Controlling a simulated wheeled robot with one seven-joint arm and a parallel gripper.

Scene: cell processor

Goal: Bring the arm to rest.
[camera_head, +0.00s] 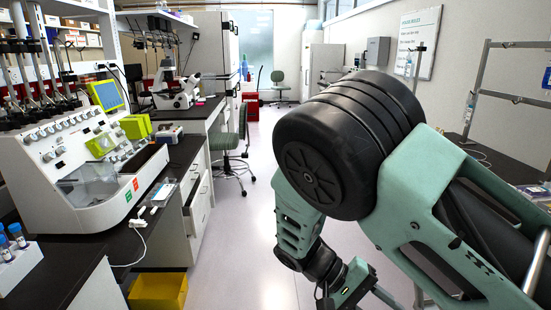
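My arm (345,150), teal with a black joint housing, fills the right half of the head view. It is bent, with its upper link running to the lower right edge and its forearm pointing down over the aisle floor. My gripper is not visible; the far end of the arm runs to the bottom edge of the picture, so its fingers and whether it holds anything cannot be seen. No part of the arm visibly touches the benches.
The cell processor (75,165) stands on the left black bench (60,255). A white rack with blue-capped tubes (15,262) is at the near left. A yellow bin (158,290) stands on the floor. A green chair (232,145) and microscope (178,88) are farther back. The aisle floor (235,225) is clear.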

